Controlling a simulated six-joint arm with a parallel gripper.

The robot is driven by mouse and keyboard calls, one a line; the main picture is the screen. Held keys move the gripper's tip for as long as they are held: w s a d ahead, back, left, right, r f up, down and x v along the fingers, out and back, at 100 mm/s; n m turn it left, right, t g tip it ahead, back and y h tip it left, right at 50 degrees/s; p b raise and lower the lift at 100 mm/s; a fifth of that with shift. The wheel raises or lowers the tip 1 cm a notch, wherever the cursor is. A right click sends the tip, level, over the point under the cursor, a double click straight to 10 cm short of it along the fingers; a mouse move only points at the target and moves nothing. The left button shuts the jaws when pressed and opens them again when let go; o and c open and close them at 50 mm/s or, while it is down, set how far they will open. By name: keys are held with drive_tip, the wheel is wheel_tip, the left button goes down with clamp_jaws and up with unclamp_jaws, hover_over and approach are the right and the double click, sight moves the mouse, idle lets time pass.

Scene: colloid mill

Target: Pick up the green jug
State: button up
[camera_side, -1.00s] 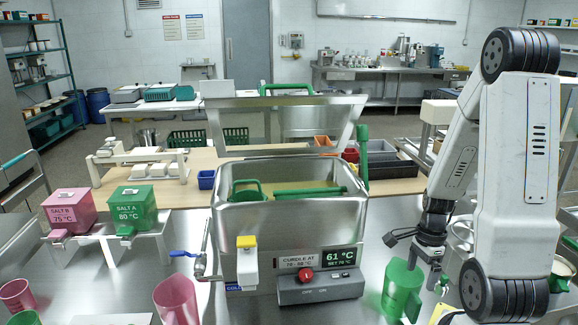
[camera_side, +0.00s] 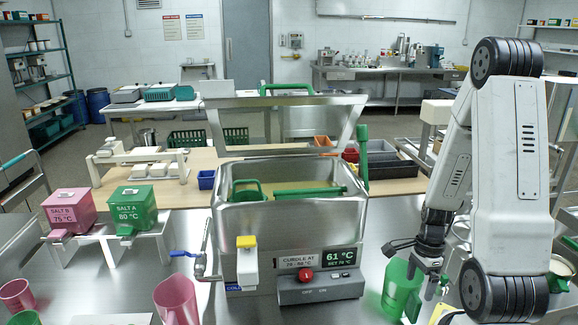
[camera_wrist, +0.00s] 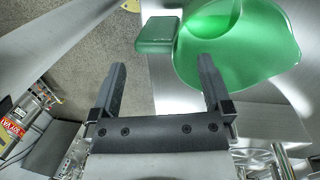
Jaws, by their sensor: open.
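The green jug (camera_side: 396,291) stands on the steel table, right of the control box. In the wrist view the green jug (camera_wrist: 243,45) fills the upper right, with its block-like handle (camera_wrist: 158,36) on its left. My gripper (camera_side: 430,276) is just to the right of the jug in the side view. In the wrist view my gripper's fingers (camera_wrist: 162,78) are apart and empty. The handle lies beyond and between the fingertips, and the right fingertip is close to the jug body. I cannot tell whether it touches.
The steel vat (camera_side: 285,215) with the control box (camera_side: 320,287) stands left of the jug. A pink jug (camera_side: 176,298) is at the front left. Pink and green salt boxes (camera_side: 132,207) sit on a stand at the left. Bare tabletop (camera_side: 400,222) lies behind the jug.

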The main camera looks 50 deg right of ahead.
sight(417, 295)
drive_tip(key=shift+f, duration=0.15)
drive_tip(key=shift+s+a+f, duration=0.1)
drive_tip(key=shift+a+f, duration=0.15)
drive_tip(key=shift+f, duration=0.95)
drive_tip(key=shift+a+f, duration=0.2)
drive_tip(key=shift+f, duration=1)
clamp_jaws()
drive_tip(key=shift+r, duration=0.25)
drive_tip(key=shift+r, duration=4.75)
